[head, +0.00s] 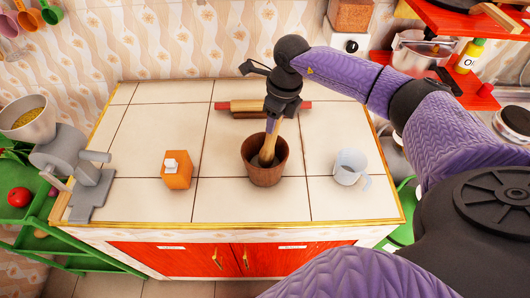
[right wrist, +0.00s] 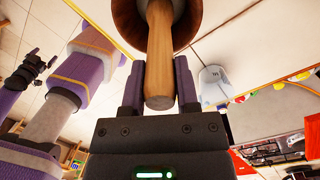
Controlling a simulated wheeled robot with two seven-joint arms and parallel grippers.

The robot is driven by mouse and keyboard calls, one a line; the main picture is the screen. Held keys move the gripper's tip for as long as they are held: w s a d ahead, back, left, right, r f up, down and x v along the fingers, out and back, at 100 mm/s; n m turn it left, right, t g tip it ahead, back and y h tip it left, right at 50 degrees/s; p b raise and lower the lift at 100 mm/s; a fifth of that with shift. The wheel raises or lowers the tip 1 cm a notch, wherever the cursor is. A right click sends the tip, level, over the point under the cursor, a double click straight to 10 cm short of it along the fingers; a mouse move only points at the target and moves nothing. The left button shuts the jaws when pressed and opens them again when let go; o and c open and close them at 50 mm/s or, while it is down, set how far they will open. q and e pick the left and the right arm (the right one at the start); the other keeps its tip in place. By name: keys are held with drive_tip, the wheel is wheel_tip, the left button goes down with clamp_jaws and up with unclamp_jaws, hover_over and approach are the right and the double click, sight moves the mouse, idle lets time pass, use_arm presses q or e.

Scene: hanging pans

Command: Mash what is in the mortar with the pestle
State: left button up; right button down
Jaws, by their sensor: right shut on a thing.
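The brown mortar (head: 266,174) stands upright on the tiled counter, near the front middle. The wooden pestle (head: 268,148) stands in it, its lower end inside the mortar. My right gripper (head: 272,122) is above the mortar, pointing down, shut on the upper part of the pestle. In the right wrist view the pestle (right wrist: 160,60) lies between the two purple fingers, and its other end goes into the mortar (right wrist: 127,20). The mortar's contents are hidden. A dark part at the left of the right wrist view may be my left gripper (right wrist: 28,72); its jaw state is unclear.
An orange box (head: 177,174) stands left of the mortar and a white mug (head: 350,167) right of it. A rolling pin (head: 240,106) lies behind. A grey grinder (head: 75,165) stands at the counter's left edge. Bare tiles lie between these things.

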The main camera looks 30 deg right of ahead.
drive_tip(key=shift+r, duration=0.1)
wheel_tip(320, 180, up, 10)
drive_tip(key=p, duration=0.8)
drive_tip(key=shift+r, duration=0.1)
